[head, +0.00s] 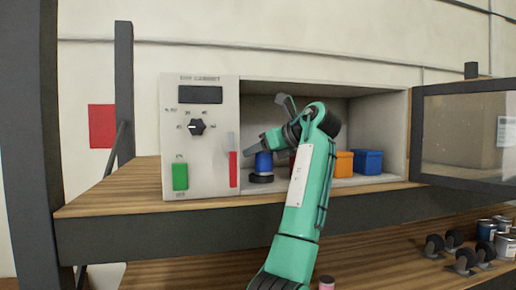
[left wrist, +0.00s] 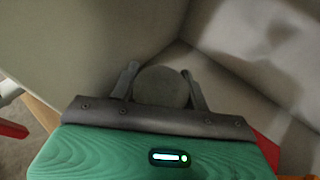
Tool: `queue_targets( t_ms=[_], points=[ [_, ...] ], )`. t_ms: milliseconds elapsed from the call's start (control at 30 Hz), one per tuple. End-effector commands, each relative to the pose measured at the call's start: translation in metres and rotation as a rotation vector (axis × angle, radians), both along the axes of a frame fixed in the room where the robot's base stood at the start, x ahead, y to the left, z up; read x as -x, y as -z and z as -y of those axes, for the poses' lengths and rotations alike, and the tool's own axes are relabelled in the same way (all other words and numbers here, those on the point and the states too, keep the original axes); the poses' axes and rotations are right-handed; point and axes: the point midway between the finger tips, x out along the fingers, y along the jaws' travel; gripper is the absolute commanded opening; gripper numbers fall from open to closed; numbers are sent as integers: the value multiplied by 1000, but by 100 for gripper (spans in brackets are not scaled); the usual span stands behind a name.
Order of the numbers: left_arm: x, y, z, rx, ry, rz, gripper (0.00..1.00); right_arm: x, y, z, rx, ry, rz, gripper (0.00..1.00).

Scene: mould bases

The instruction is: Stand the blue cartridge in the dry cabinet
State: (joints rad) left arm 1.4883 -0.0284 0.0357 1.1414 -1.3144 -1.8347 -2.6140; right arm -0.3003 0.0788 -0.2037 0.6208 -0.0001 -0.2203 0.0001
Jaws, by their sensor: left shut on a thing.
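The blue cartridge (head: 263,162) is upright just inside the left part of the open dry cabinet (head: 202,150). A dark round disc (head: 261,179) shows at its lower end; I cannot tell whether it is part of it or a separate base. My left gripper (head: 264,146) is shut on the cartridge's upper part from above. In the left wrist view, a round grey top (left wrist: 162,87) sits between the two fingers of my left gripper (left wrist: 162,92). My arm hides part of the cabinet floor. My right gripper is not in view.
An orange box (head: 344,164) and a blue box (head: 368,162) stand inside the cabinet to the right; something red is partly hidden behind my arm. The glass door (head: 463,130) is swung open to the right. Castors (head: 455,248) and cans (head: 487,231) stand on the lower shelf.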

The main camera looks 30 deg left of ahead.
Motion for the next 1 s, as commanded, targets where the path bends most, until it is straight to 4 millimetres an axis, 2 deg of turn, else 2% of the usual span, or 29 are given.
queue_targets(
  t_ms=[33, 133, 200, 233, 300, 467, 500, 600, 767, 1000],
  points=[
    [0, -5, -10, 0, -3, 0, 20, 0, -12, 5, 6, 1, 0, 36],
    [-1, 7, -6, 0, 0, -1, 20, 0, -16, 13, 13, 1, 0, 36],
    [-1, 12, -6, 1, 0, -2, 10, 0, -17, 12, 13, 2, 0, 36],
    [-1, 14, -6, 2, -1, -3, 11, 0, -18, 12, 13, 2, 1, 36],
    [-1, 17, -6, 4, -1, -3, 0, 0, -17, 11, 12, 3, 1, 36],
    [-2, 20, -6, 7, -2, -7, 0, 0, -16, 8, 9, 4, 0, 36],
    [-2, 21, -6, 9, -1, -8, 52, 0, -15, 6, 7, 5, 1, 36],
    [-2, 20, -6, 7, -2, -7, 68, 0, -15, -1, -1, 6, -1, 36],
    [-1, 17, -6, 5, -1, -3, 68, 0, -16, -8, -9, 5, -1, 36],
    [0, 14, 2, 2, 1, 0, 68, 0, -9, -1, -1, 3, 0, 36]
  ],
)
